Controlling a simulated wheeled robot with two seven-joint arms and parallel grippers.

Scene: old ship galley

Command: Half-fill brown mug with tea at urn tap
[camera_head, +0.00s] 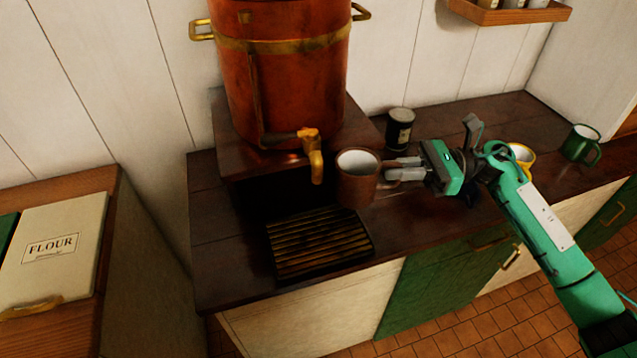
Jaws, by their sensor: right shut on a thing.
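The brown mug (357,184) is upright with a pale inside; no tea can be made out in it. My right gripper (388,172) is shut on the mug from its right side and holds it beside the tap, a little to the right of the spout. The copper urn (283,80) stands on a raised wooden stand (232,150) at the back. Its brass tap (313,155) points down at the front, and no stream shows from it. My left gripper is not in view.
A slatted drip tray (318,243) lies on the dark counter (225,265) below the tap. A yellow mug (523,157) and a green mug (581,143) stand at right. A flour bin (55,250) is at left.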

